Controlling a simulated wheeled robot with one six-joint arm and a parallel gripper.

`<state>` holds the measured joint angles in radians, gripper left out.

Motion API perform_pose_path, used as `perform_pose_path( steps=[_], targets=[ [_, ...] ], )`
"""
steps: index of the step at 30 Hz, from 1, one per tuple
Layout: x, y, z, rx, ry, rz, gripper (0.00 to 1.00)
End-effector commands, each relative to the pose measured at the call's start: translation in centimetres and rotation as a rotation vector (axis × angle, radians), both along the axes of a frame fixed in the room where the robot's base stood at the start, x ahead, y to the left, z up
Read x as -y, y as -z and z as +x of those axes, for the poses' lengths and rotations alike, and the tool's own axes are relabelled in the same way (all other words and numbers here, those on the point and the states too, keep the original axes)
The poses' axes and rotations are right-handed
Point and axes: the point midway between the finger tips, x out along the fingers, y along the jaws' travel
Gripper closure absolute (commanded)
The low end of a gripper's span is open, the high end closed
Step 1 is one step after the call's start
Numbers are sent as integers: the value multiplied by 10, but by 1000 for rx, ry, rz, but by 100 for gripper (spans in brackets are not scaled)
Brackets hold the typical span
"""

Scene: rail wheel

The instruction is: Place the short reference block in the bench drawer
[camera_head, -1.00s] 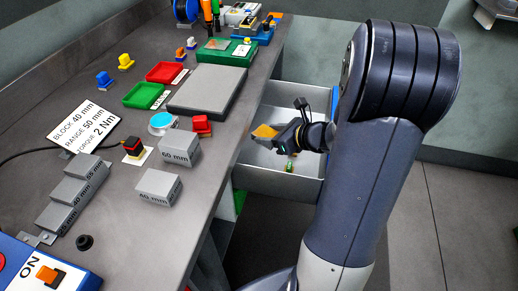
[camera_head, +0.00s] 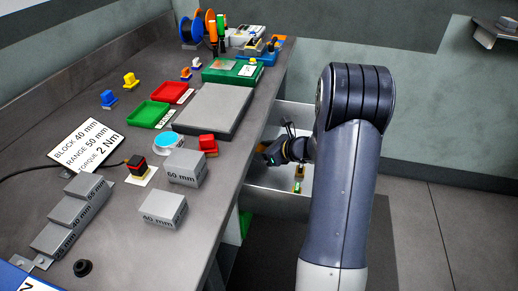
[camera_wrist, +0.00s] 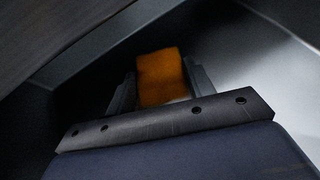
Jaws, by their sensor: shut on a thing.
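My gripper (camera_head: 268,151) is shut on an orange piece, at the left side of the open bench drawer (camera_head: 268,206). In the wrist view the orange piece (camera_wrist: 161,77) sits between the two dark fingers. I cannot tell whether it touches the drawer. A grey block marked 40 mm (camera_head: 163,209) lies on the bench near its right edge. A grey block marked 60 mm (camera_head: 186,168) lies just behind it. Several grey blocks (camera_head: 70,216) stand in a stepped row at the left.
A small yellow-and-green item (camera_head: 298,178) is in the drawer. The bench also holds a white sign (camera_head: 84,145), a red tray (camera_head: 170,92), a green tray (camera_head: 151,114) and a grey plate (camera_head: 207,110). My arm covers the drawer's right end.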

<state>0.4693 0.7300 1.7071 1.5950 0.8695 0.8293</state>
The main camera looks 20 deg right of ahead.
Motion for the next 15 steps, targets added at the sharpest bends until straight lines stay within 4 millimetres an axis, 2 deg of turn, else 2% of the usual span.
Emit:
perform_pose_path(
  steps=[4, 9, 15],
  targets=[
    [0, 2, 8, 4, -1, 1, 100],
    [2, 14, 26, 3, -1, 1, 100],
    [3, 24, 36, 4, 0, 1, 100]
  ],
)
